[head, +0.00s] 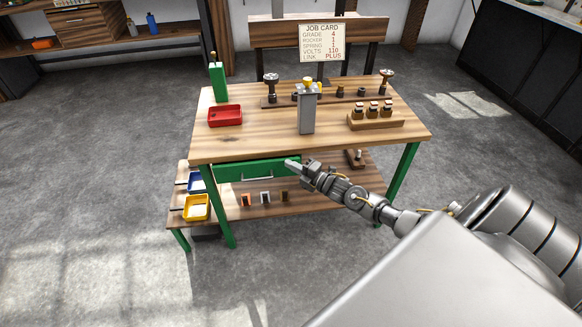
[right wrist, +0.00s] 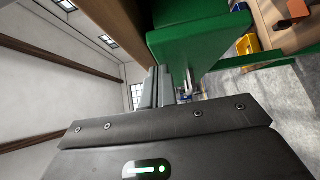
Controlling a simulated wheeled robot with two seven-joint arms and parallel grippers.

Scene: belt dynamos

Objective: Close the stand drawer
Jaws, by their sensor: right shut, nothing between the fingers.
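The stand drawer (head: 245,171) has a green front with a pale bar handle and sits under the left part of the wooden table top. A thin dark gap shows above its front; how far it stands out is hard to tell. My right gripper (head: 291,164) is shut and empty, its tips at the right end of the drawer front. In the right wrist view the shut fingers (right wrist: 160,86) lie close beside the green drawer (right wrist: 205,42), with the handle just right of them. Whether they touch it, I cannot tell. My left gripper is not in view.
The table top (head: 260,148) carries a red tray (head: 225,116), a grey post device (head: 307,112) and a wooden rack (head: 375,121). The lower shelf (head: 325,195) holds a yellow bin (head: 197,207), a blue bin (head: 196,182) and small blocks. The floor in front is clear.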

